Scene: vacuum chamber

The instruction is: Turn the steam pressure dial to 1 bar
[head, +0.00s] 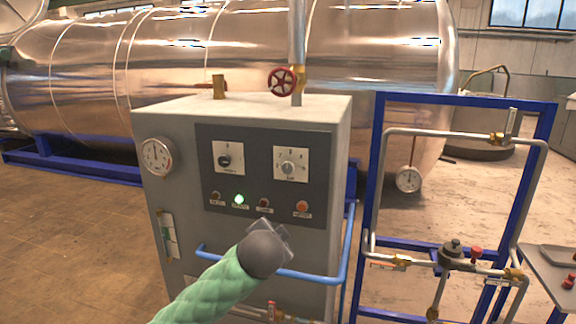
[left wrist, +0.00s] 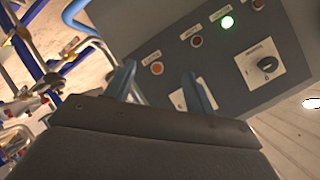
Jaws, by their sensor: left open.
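The dial marked in bar (head: 289,168) has a silver knob on a white square plate, at the right of the dark panel (head: 256,140) on the grey cabinet. Its knob appears to point upward; the exact setting is too small to read. My left gripper (head: 272,230) is in front of the panel, below and a little left of this dial, apart from it in the head view. In the left wrist view its two fingers (left wrist: 160,85) are spread, with nothing seen held. Part of a white plate (left wrist: 180,99) shows behind one finger; its knob is hidden. My right gripper is not in view.
A second dial with a black knob (head: 224,160) sits left on the panel. Below is a row of lamps, one lit green (head: 239,199). A blue rail (head: 309,277) runs across the cabinet front. A blue pipe frame (head: 374,190) stands right. A red valve wheel (head: 283,81) is above.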

